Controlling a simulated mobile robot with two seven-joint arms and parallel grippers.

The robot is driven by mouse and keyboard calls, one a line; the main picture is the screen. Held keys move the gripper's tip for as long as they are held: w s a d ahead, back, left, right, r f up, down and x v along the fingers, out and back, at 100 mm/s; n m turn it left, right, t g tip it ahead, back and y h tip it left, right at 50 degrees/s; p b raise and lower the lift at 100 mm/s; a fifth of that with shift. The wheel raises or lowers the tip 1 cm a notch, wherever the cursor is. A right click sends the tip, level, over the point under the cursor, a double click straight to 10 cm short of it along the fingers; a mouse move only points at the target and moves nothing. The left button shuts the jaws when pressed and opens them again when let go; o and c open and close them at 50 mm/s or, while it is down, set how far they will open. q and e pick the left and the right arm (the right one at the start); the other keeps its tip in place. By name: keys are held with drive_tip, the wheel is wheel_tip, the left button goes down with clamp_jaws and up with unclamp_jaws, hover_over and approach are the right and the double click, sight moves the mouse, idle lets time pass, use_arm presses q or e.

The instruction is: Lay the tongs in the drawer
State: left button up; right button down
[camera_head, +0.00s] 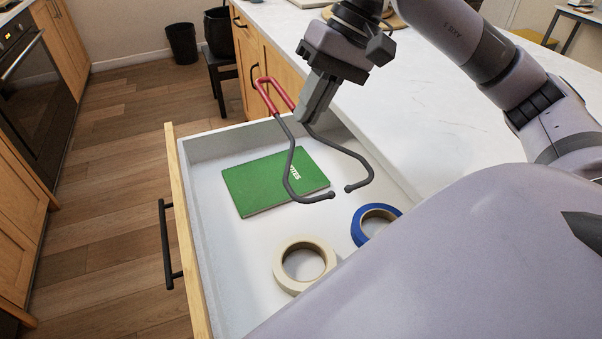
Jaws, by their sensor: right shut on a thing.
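The tongs (292,160) have red grips and dark bent metal arms with rounded tips. My right gripper (308,112) is shut on them near the red grips, and they hang over the open drawer (191,222). Their tips are spread apart above the drawer, in front of a green notebook; the exact height above the drawer floor is hard to tell. The drawer is white inside with a wooden front and a dark handle (166,245). My left gripper is not in view.
In the drawer lie the green notebook (262,188), a cream tape roll (287,275) and a blue tape roll (358,224), partly hidden by my arm. White drawer floor shows between them. The white countertop (420,120) borders the drawer on the right.

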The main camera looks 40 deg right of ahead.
hover_over(309, 219)
wheel_tip(309, 219, down, 15)
wheel_tip(309, 219, down, 5)
drive_tip(key=shift+f+b, duration=0.1)
drive_tip(key=shift+b, duration=0.25)
drive_tip(key=shift+f+b, duration=0.3)
drive_tip(key=shift+b, duration=0.3)
drive_tip(key=c, duration=1.3)
unclamp_jaws()
